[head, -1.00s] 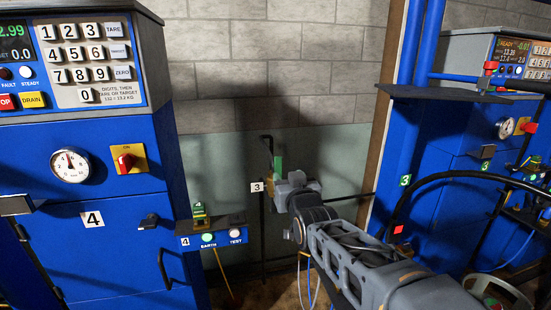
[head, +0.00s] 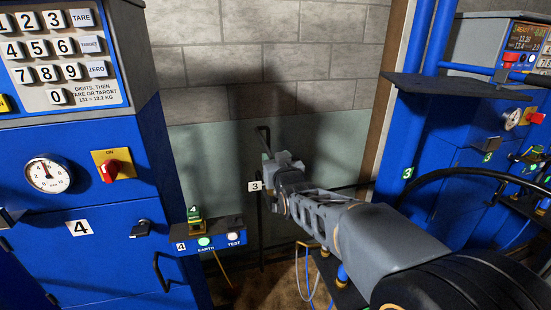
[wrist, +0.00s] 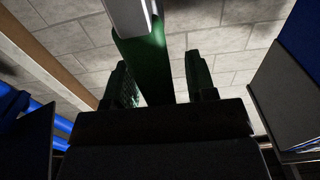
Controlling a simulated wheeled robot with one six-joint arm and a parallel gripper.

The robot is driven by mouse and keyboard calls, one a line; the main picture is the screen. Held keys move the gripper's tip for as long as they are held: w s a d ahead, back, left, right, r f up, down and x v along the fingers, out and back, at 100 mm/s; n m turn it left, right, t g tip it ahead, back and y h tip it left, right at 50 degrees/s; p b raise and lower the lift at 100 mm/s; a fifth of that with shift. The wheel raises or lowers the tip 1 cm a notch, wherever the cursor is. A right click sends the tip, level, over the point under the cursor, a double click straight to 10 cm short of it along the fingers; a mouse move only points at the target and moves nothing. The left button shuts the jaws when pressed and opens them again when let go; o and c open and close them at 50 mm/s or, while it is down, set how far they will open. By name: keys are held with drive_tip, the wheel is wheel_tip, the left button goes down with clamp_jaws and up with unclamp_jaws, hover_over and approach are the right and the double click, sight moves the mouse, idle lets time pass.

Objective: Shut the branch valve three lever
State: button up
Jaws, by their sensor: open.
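The branch valve three lever (wrist: 146,65) shows in the wrist view as a long green bar with a grey part at its upper end. It stands between the two dark fingers of my gripper (wrist: 158,68), closer to the left finger. My gripper is open, and a gap shows between the bar and the right finger. In the head view my gripper (head: 280,160) is at the wall, just right of the white number 3 tag (head: 255,186). Whether a finger touches the lever I cannot tell.
The blue scale cabinet (head: 90,215) marked 4 stands at left, with an earth and test box (head: 210,240) jutting from its side. A blue column (head: 405,150) and another blue cabinet stand at right. A black hose (head: 470,172) curves at right. The block wall is close behind.

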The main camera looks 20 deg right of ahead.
drive_tip(key=shift+c, duration=0.2)
clamp_jaws()
